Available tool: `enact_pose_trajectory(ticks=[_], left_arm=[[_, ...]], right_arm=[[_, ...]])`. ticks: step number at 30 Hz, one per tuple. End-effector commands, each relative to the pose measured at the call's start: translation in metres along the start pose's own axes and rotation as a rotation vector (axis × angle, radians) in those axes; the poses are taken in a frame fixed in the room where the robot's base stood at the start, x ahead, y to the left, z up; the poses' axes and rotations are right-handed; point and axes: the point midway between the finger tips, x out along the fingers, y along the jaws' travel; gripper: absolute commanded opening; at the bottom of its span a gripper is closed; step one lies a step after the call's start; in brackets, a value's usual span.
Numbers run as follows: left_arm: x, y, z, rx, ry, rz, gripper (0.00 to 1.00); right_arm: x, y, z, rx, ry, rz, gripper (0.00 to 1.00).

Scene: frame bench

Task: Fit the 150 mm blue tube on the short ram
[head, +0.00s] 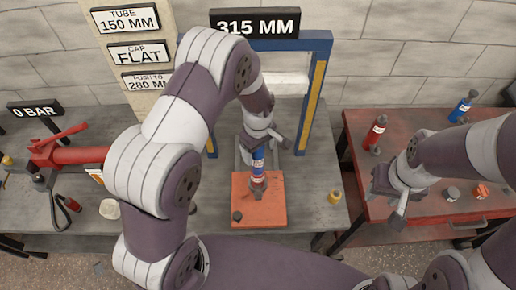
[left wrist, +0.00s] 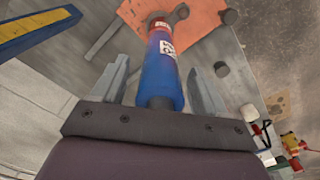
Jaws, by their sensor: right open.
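A blue tube (head: 258,163) with a white label stands over the orange plate (head: 272,212) in the frame. It also shows in the left wrist view (left wrist: 162,70), with a red section (left wrist: 160,26) at its far end and a grey end towards my palm. I cannot tell which part is the short ram. My left gripper (left wrist: 160,85) is open around the blue tube, with a gap on each side; it also shows above the tube in the head view (head: 262,135). My right gripper (head: 394,208) is open and empty by the red cart. Another blue cylinder (head: 463,107) stands on that cart.
The blue frame (head: 318,85) with yellow strips rises around my left gripper. A red pump (head: 75,155) stands at left on the bench. The red cart (head: 350,150) holds a red cylinder (head: 375,133), a grey cap (head: 452,193) and an orange cap (head: 481,191). Signs read 150 MM, FLAT, 315 MM and 0 BAR.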

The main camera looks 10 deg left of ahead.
Motion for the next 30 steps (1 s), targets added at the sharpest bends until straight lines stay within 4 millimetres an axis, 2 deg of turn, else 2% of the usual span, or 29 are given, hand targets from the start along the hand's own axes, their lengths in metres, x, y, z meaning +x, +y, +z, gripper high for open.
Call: enact_pose_trajectory(ticks=[8,11,18,21,25,30], left_arm=[[-0.005,0.0,0.0,0.0,0.0,0.001,0.73],[-0.024,0.001,0.0,0.0,0.002,0.004,0.73],[-0.089,0.001,0.0,0.0,0.002,0.004,0.73],[-0.109,0.0,0.0,0.0,0.001,0.003,0.73],[-0.123,0.0,0.0,0.0,0.0,0.0,0.73],[-0.127,0.0,0.0,0.0,0.0,-0.001,0.73]], right_arm=[[0.003,0.0,0.0,0.0,0.0,0.0,0.43],[0.011,0.0,0.001,0.0,0.0,0.0,0.43],[0.027,0.0,0.003,0.0,0.0,0.0,0.43],[0.03,0.0,0.004,0.0,0.0,0.0,0.43],[0.032,0.0,0.004,0.0,0.0,0.0,0.43],[0.031,0.0,0.004,0.0,0.0,0.0,0.43]])
